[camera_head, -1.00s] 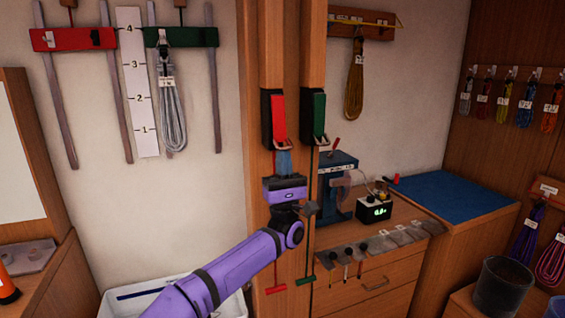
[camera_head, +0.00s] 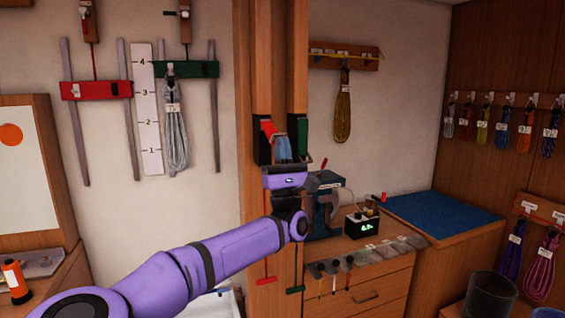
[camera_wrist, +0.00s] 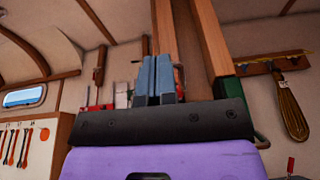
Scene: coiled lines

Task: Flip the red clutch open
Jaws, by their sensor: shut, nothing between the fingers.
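The red clutch (camera_head: 267,129) is on the wooden post in the head view. Its red lever looks tilted out from the black housing, and my fingers cover its lower part. My gripper (camera_head: 284,147) is shut and empty, with its blue fingertips pointing up right at the clutch; whether they touch the lever I cannot tell. In the wrist view the blue fingertips (camera_wrist: 158,62) stand together, with a bit of red lever (camera_wrist: 180,78) just right of and behind them.
The green clutch (camera_head: 302,132) is close on the right, its lever upright. A red crossbar (camera_head: 96,90) hangs near mark 3 and a green crossbar (camera_head: 186,69) near mark 4. A red pull handle (camera_head: 264,281) and green pull handle (camera_head: 295,290) hang below.

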